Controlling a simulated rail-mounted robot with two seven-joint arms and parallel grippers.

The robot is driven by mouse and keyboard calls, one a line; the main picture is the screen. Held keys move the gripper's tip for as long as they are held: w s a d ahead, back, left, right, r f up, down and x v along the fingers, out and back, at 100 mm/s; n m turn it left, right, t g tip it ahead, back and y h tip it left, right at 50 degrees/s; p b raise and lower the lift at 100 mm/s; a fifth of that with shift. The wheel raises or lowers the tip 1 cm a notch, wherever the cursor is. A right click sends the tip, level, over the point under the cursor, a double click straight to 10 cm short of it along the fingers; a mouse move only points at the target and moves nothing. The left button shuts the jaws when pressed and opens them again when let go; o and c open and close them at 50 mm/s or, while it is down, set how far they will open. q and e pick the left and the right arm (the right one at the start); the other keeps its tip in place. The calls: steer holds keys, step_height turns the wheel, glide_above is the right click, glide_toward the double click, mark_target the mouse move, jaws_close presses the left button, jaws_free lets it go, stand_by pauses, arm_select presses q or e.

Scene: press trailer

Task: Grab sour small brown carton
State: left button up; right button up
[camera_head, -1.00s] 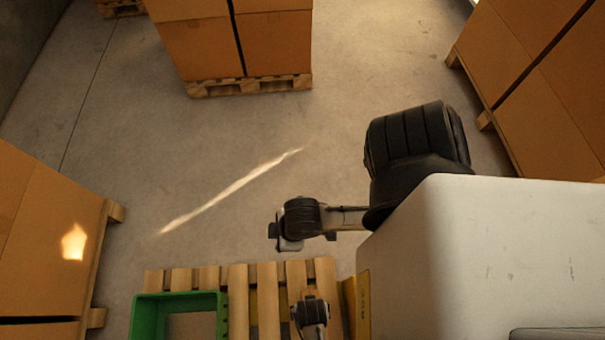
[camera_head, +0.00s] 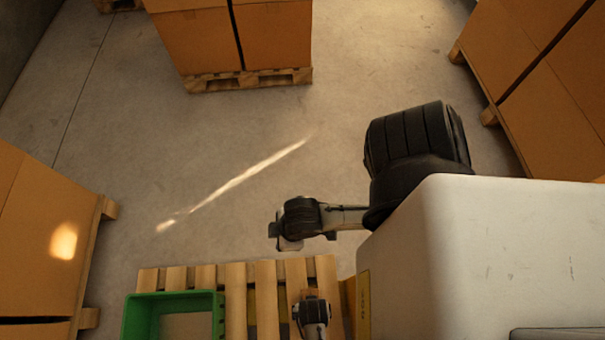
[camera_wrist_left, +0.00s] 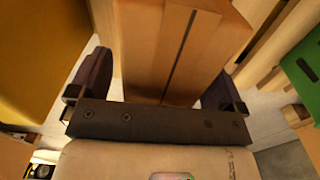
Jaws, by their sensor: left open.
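A small brown carton (camera_wrist_left: 180,40) with a dark seam down its face fills the middle of the left wrist view. My left gripper (camera_wrist_left: 157,78) is open, with one dark finger on each side of the carton. I cannot tell whether the fingers touch it. In the head view, a dark wrist (camera_head: 311,311), which seems to be my left one, is over the pallet at the bottom. Only a small brown patch (camera_head: 309,294) shows beside it, and most of what lies beneath is hidden.
A wooden pallet (camera_head: 265,300) has a green crate (camera_head: 127,318) at its left and a yellow panel (camera_head: 364,305) at its right. Large boxes on pallets stand at the left (camera_head: 35,235), back (camera_head: 205,50) and right (camera_head: 555,120).

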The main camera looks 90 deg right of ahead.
arm_select(q)
steer(key=shift+c, duration=0.4)
jaws_close()
steer(key=shift+d+r, duration=0.1)
